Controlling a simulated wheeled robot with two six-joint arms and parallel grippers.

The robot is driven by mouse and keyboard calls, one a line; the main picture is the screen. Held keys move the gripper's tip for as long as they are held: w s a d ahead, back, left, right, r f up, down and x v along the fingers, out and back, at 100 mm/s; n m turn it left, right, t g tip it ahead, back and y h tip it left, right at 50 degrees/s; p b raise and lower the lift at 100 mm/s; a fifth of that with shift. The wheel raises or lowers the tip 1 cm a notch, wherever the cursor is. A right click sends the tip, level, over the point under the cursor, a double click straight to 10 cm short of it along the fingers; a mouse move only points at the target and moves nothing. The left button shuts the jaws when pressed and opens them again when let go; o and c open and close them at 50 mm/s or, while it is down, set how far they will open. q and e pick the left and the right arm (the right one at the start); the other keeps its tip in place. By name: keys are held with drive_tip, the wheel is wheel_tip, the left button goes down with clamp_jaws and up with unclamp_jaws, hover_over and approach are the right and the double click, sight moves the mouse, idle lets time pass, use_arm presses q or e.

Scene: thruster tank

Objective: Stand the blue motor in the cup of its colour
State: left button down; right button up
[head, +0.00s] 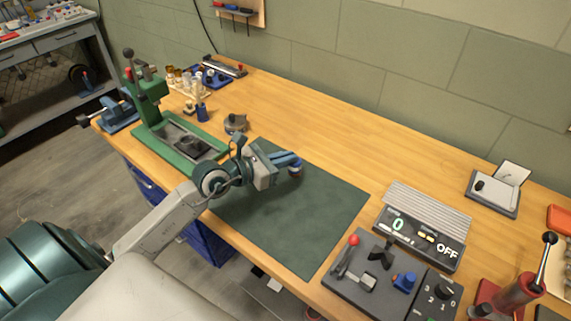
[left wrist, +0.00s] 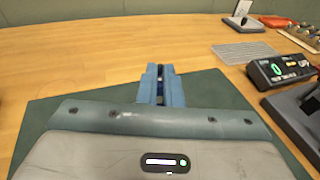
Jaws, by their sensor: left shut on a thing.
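My left gripper (head: 291,161) reaches in over the green mat and is shut on a small motor (head: 296,171), which shows dark blue with a pale band under the fingertips. In the left wrist view my blue fingers (left wrist: 160,84) hide most of what they hold, with only a dark, narrow strip visible between them. The held motor is above the mat's far edge; I cannot tell how high. I cannot pick out a blue cup for certain. My right gripper is not in view.
The green mat (head: 285,220) is otherwise bare. A green press (head: 165,125) stands to the left, with a small blue cylinder (head: 202,112) and a round grey part (head: 235,123) nearby. A control panel (head: 375,275) and digital display unit (head: 425,235) stand to the right.

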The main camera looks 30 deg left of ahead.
use_arm(q)
drive_tip(key=f, duration=0.1)
drive_tip(key=w+f, duration=0.1)
drive_tip(key=f, duration=0.1)
drive_tip(key=shift+w+a+f, duration=0.15)
drive_tip(key=shift+a, duration=0.15)
drive_tip(key=shift+f, duration=0.35)
drive_tip(key=c, duration=1.6)
unclamp_jaws()
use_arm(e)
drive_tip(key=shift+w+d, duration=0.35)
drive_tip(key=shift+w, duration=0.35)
